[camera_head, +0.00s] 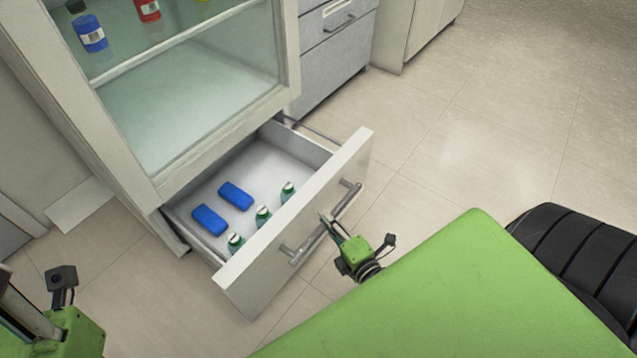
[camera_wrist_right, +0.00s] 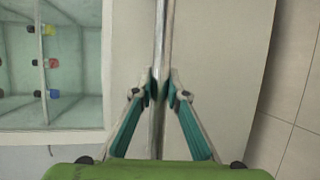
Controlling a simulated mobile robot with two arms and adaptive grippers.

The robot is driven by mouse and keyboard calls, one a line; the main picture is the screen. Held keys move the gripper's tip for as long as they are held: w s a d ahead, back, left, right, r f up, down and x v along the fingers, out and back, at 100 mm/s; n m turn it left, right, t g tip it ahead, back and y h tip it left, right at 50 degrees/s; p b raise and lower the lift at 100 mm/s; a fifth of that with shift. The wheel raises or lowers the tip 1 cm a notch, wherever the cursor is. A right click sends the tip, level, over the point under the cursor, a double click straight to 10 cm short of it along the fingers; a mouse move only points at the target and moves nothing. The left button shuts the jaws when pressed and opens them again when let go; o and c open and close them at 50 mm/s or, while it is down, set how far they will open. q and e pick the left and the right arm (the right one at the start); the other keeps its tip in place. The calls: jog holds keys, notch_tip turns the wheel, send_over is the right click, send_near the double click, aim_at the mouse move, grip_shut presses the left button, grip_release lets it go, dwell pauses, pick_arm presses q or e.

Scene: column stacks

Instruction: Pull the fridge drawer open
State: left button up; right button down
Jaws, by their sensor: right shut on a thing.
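The fridge drawer (camera_head: 300,235) stands pulled out below the fridge cabinet (camera_head: 185,165), with its inside in view. It holds two blue packs (camera_head: 235,196) and several green bottles (camera_head: 263,215). A metal bar handle (camera_head: 348,201) runs along its front. My right gripper (camera_head: 329,226) is at the middle of the handle. In the right wrist view the handle (camera_wrist_right: 160,45) passes between the two fingertips (camera_wrist_right: 160,88), and they are shut on it. My left gripper shows only in part at the lower left of the head view; its fingertips are out of the picture.
The fridge shelf above holds a blue bottle (camera_head: 90,33) and a red bottle (camera_head: 148,10) behind glass. A grey drawer cabinet (camera_head: 335,50) stands beside the fridge. The tiled floor (camera_head: 470,130) to the right is clear.

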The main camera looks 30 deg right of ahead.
jog(key=shift+s, duration=0.2)
jog(key=c, duration=2)
grip_release()
jog(key=shift+o, duration=0.2)
jog(key=s+r, duration=0.2)
jog(key=s, duration=0.9)
jog(key=shift+s+a, duration=0.25)
jog(key=shift+s, duration=0.1)
